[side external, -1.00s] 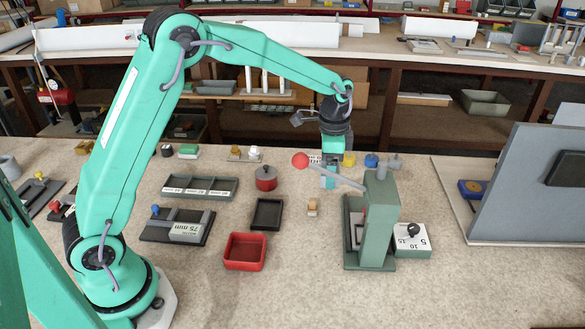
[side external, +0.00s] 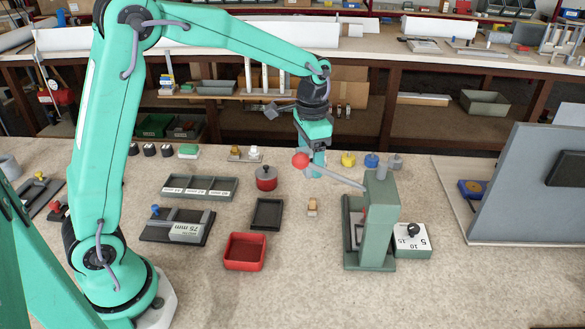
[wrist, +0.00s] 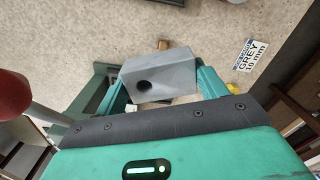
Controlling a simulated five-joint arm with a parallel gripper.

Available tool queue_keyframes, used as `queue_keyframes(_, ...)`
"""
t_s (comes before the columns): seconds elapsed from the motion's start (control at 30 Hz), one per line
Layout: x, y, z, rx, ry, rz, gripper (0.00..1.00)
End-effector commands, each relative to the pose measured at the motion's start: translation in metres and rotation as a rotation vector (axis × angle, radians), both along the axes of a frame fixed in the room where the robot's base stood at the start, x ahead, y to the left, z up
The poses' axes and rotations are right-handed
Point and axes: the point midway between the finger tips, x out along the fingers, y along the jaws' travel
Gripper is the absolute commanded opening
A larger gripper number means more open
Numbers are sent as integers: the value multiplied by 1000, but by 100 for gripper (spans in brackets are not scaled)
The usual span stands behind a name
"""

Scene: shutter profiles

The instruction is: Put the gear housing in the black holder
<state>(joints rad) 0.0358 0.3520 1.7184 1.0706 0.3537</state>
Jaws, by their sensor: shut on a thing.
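The gear housing (wrist: 158,76) is a grey block with a round dark hole in its face, seen in the wrist view. My gripper (wrist: 161,82) is shut on it, with a green finger at each side. In the side view my gripper (side external: 313,168) hangs at the back, behind the red ball of the lever press. The housing cannot be made out there. The black holder (side external: 267,214) is a shallow, empty dark tray in the middle of the bench, left of and nearer than my gripper.
The green lever press (side external: 380,230) with its red ball (side external: 300,160) stands close to my gripper. A red tray (side external: 245,251), a red lidded pot (side external: 266,178) and a small tan block (side external: 312,207) surround the holder. A three-part grey tray (side external: 200,188) lies further left.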

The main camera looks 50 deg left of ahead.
Motion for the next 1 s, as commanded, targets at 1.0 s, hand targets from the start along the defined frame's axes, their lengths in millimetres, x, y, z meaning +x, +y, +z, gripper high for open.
queue_keyframes(1.0,-52,16,57,-1,-5,390,36)
